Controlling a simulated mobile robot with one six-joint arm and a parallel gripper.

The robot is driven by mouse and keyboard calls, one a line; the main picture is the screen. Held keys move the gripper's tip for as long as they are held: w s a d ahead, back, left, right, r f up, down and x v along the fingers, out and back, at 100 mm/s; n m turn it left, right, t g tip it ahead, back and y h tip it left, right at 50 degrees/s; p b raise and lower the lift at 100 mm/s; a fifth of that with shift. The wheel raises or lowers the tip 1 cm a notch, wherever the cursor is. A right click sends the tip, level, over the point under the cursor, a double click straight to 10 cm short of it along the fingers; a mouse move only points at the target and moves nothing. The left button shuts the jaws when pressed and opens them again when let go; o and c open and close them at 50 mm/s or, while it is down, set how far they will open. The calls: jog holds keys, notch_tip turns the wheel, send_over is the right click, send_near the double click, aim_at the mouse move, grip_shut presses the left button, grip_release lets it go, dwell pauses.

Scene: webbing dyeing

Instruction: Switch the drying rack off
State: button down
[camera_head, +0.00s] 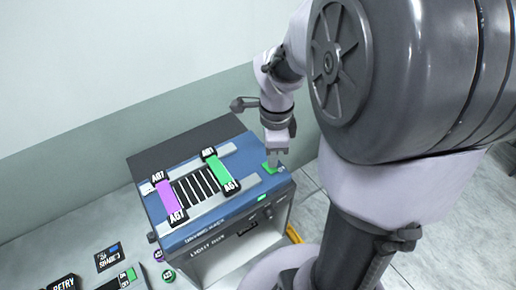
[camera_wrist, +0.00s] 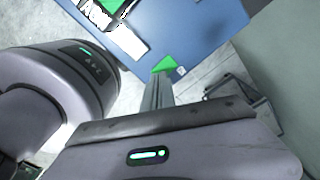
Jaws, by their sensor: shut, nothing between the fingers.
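The blue-topped unit (camera_head: 185,238) stands below my arm, with pale rails, dark slats, and a purple clip (camera_head: 169,198) and a green clip (camera_head: 218,171) on top. I take it to be the drying rack; the front lettering is hard to read. A green button (camera_head: 266,170) sits at its right corner and also shows in the wrist view (camera_wrist: 165,64). A small green light (camera_head: 262,197) glows on its front edge. My gripper (camera_head: 273,161) is shut and empty, its fingertips (camera_wrist: 160,82) right at the green button, partly covering it. I cannot tell whether they press it.
A wall stands behind the unit. Tiled floor (camera_head: 440,215) shows at the right.

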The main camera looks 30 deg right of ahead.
aim_at(272, 169)
jog(key=shift+f+b, duration=1.15)
dwell(0.9)
notch_tip(272, 169, up, 7)
jog(key=p, duration=0.5)
jog(key=shift+r, duration=0.1)
dwell(0.4)
